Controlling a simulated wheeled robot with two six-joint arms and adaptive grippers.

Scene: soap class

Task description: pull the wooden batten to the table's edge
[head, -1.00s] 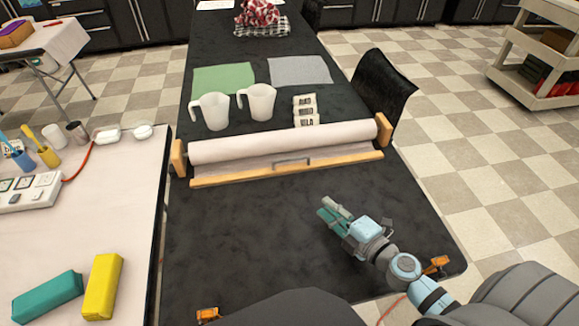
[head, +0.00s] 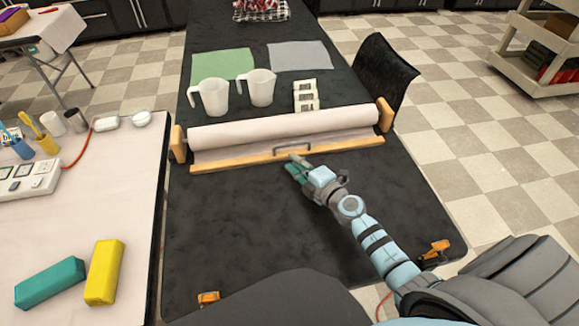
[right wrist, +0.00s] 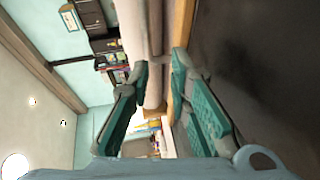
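The wooden batten (head: 230,162) lies across the dark table (head: 240,230), along the front of the pale sheet from the white roll (head: 280,128). A grey handle (head: 294,147) stands at its middle. My right gripper (head: 294,164) is at the batten's near side, just by the handle. In the right wrist view my gripper's fingers (right wrist: 158,72) are apart, with the batten (right wrist: 184,22) just beyond the tips. Whether a finger touches the handle I cannot tell. My left gripper is not in view.
Two white jugs (head: 212,97) (head: 261,88), small white packets (head: 306,96), a green mat (head: 223,65) and a grey mat (head: 299,55) lie behind the roll. Orange clamps (head: 208,298) (head: 436,250) sit at the table's near edge. The tabletop before the batten is clear.

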